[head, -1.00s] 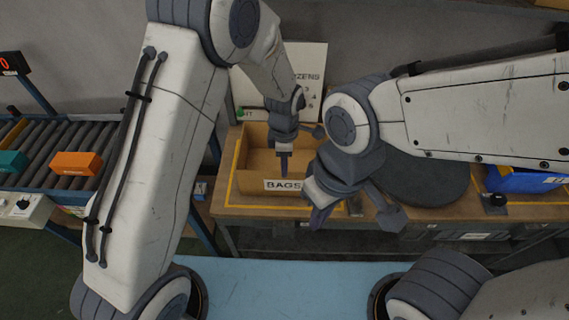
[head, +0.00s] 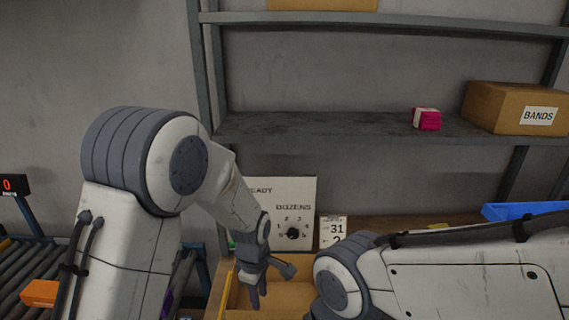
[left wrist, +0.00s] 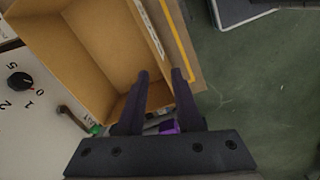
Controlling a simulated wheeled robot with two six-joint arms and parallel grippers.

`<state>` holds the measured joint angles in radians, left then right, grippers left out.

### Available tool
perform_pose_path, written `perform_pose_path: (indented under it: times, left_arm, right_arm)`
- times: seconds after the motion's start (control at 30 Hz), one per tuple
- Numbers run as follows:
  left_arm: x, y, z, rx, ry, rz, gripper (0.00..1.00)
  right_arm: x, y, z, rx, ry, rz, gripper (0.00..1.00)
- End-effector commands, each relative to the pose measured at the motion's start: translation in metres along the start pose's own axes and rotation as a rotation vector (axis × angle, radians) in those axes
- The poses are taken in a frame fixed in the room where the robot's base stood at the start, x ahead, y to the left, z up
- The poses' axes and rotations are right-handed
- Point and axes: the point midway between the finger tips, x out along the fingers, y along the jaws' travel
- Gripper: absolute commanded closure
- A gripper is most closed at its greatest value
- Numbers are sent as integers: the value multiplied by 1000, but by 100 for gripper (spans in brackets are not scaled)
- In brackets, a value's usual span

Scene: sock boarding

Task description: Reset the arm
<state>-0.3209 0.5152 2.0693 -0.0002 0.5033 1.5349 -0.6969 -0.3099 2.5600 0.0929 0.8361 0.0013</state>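My left gripper (head: 258,292) hangs over the left part of an open cardboard bin (head: 290,297) in the head view. In the left wrist view its two dark fingers (left wrist: 161,75) stand apart with nothing held between the tips. The tan bin (left wrist: 85,40) lies behind and left of the fingers there. A small purple thing (left wrist: 168,127) shows between the finger bases, partly hidden. My right arm reaches in from the right in the head view; its gripper is below the frame.
A white board with a dial marked DOZENS (head: 292,213) stands behind the bin, beside a small calendar (head: 333,231). Shelves above hold a pink and white bundle (head: 427,119) and a BANDS box (head: 512,108). A blue bin (head: 520,211) sits right; a roller conveyor (head: 22,268) runs left.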

Motion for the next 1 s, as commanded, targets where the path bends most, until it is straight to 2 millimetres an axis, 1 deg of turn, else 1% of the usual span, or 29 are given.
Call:
perform_pose_path:
  times: [0.03, 0.2, 0.3, 0.5, 0.87, 0.9, 1.0]
  left_arm:
    - [-13, -10, -13, 93, 4, 20, 65]
    - [-42, -46, -45, 474, 37, 68, 65]
    - [-53, -64, -58, 653, 62, 84, 65]
    - [-66, -91, -71, 899, 104, 97, 65]
    - [-78, -127, -84, 1213, 171, 96, 65]
    - [-80, -126, -74, 1246, 163, 98, 65]
    - [-86, -126, -52, 1307, 140, 100, 65]
  right_arm:
    - [0, 0, 0, 0, 0, 0, 100]
    - [0, 0, 0, 0, 0, 0, 100]
    - [0, 0, 0, 0, 0, 0, 100]
    - [0, 0, 0, 0, 0, 0, 100]
    - [0, 0, 0, 0, 0, 0, 100]
    - [0, 0, 0, 0, 0, 0, 100]
    - [1, 0, 0, 0, 0, 0, 100]
